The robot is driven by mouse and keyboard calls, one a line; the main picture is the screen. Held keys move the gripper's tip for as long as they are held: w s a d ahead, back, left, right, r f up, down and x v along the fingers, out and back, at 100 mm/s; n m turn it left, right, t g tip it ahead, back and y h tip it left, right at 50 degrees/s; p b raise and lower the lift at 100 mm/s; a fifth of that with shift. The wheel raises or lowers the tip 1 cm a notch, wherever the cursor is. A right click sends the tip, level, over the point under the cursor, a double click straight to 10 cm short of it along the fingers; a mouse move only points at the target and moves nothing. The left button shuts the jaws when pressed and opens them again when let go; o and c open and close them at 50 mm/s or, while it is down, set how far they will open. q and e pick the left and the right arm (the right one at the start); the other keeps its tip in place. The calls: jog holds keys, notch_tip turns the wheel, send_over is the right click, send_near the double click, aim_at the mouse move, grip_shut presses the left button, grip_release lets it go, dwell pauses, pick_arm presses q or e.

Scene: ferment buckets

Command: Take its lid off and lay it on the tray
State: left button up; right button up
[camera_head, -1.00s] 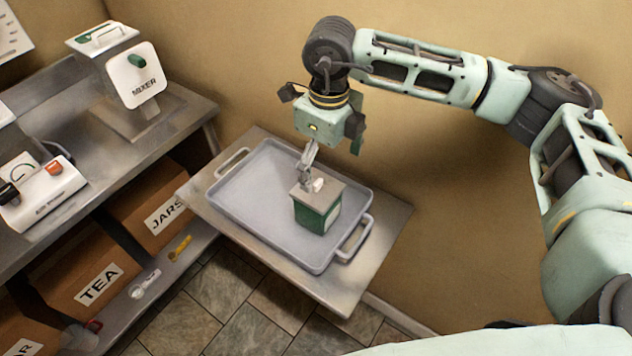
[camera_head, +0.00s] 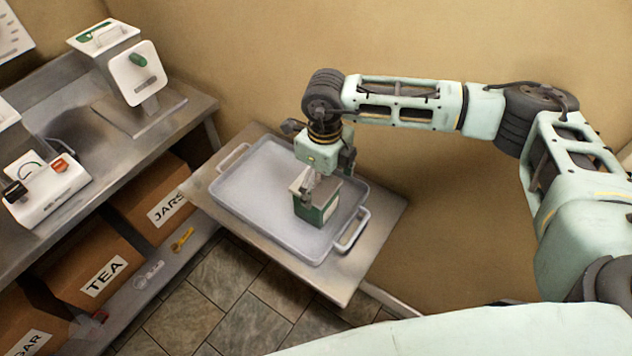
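The lid appears to be seated on the canister. My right gripper (camera_head: 309,189) points down over the lid from above. Its fingers reach the lid's middle and cover the pale knob there. I cannot tell whether the fingers are closed on the knob. My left gripper is not in view.
The tray lies on a metal table (camera_head: 372,240) by the wall, with bare room on its left half.

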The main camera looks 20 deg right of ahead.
jog(key=c, duration=0.8)
jog(key=shift+r, duration=0.1)
jog(key=shift+c, duration=0.2)
